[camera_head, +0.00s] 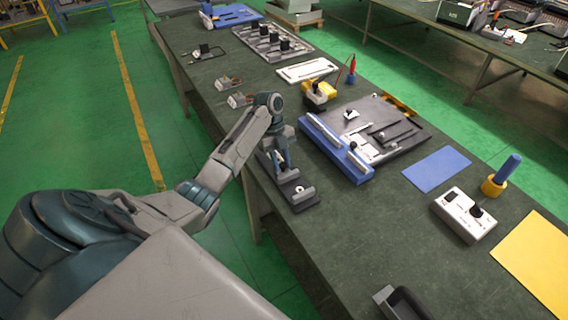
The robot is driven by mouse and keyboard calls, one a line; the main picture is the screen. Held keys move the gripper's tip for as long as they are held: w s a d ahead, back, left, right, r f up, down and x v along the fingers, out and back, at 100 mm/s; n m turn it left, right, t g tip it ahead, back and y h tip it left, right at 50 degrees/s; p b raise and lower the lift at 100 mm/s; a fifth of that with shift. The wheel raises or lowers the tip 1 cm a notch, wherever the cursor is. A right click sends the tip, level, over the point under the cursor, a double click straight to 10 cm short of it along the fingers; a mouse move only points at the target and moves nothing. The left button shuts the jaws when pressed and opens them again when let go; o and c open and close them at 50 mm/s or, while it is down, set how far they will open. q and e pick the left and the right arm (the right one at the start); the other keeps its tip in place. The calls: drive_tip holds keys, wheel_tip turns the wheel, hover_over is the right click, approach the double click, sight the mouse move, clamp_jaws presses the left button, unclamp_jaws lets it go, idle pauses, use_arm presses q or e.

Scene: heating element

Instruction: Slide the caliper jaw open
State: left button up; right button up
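A dark flat base with grey upright blocks and a small light round part (300,189) lies near the left edge of the long workbench; it looks like the caliper, with one grey block (303,197) at its near end. My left gripper (283,165) points down over its far half, and its fingers hide part of it. I cannot tell whether the fingers are open or shut, or whether they touch it. How far apart the jaws stand is too small to tell.
Right of my gripper stand a blue bar (335,150) and a dark fixture plate (395,115). A yellow-black tool (318,92) stands behind. Further right are a blue mat (437,168), a white box (463,214) and a yellow sheet (535,265). The near bench top is mostly clear.

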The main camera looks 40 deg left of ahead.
use_arm(q)
drive_tip(key=shift+o, duration=1.3)
drive_tip(key=shift+a, duration=0.15)
drive_tip(key=shift+b+v, duration=0.6)
drive_tip(key=shift+v, duration=0.6)
drive_tip(key=p+v, duration=0.6)
drive_tip(key=v, duration=0.2)
drive_tip(key=shift+r, duration=0.15)
drive_tip(key=shift+w+a, duration=0.15)
